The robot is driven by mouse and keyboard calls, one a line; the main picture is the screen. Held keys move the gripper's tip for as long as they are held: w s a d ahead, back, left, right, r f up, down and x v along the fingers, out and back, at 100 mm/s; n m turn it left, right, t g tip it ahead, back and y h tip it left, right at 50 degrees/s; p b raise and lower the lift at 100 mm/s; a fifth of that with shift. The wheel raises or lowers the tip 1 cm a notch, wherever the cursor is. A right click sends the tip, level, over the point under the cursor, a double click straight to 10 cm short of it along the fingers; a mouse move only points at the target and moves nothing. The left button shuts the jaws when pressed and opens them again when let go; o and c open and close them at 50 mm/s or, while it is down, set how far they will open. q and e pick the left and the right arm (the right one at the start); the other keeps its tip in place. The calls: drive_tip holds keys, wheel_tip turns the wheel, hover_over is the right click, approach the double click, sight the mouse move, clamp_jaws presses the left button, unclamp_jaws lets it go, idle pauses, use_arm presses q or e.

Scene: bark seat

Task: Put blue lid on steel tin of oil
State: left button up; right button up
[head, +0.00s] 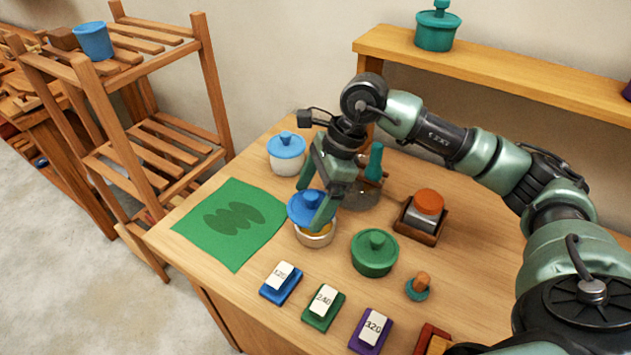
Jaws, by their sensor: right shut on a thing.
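My right gripper (312,198) is shut on a blue lid (300,212) with a knob, its fingers pointing down around the top of the lid. The lid is over the steel tin of oil (314,241), which stands on the table near the green mat. A strip of amber oil shows under the lid's front edge, so the lid looks a little raised or off to the back left. Whether any edge touches the rim I cannot tell. My left gripper is not in view.
A white pot with a blue lid (287,154) stands behind. A green lidded pot (375,253), a wooden box with an orange-topped jar (424,216) and several numbered blocks stand nearby. The green mat (232,221) lies left. A shelf (480,70) runs along the back.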

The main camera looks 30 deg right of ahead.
sight(316, 206)
drive_tip(key=m, duration=0.1)
drive_tip(key=w+d+r+m, duration=0.1)
drive_tip(key=shift+w+d+m+t, duration=0.2)
drive_tip(key=shift+m+t, duration=0.1)
drive_tip(key=shift+t, duration=0.1)
drive_tip(key=shift+w+d+m, duration=0.2)
drive_tip(key=shift+m, duration=0.2)
drive_tip(key=shift+f+b, duration=1.7)
drive_tip(key=shift+f, duration=1.15)
drive_tip(key=shift+f+b, duration=0.55)
drive_tip(key=shift+f, duration=0.05)
drive_tip(key=shift+f+b, duration=0.55)
drive_tip(key=shift+b, duration=0.2)
drive_tip(key=o, duration=1.1)
drive_tip(key=shift+h, duration=0.3)
drive_tip(key=shift+r, duration=0.2)
drive_tip(key=shift+r+p, duration=2)
drive_tip(key=shift+r, duration=1.35)
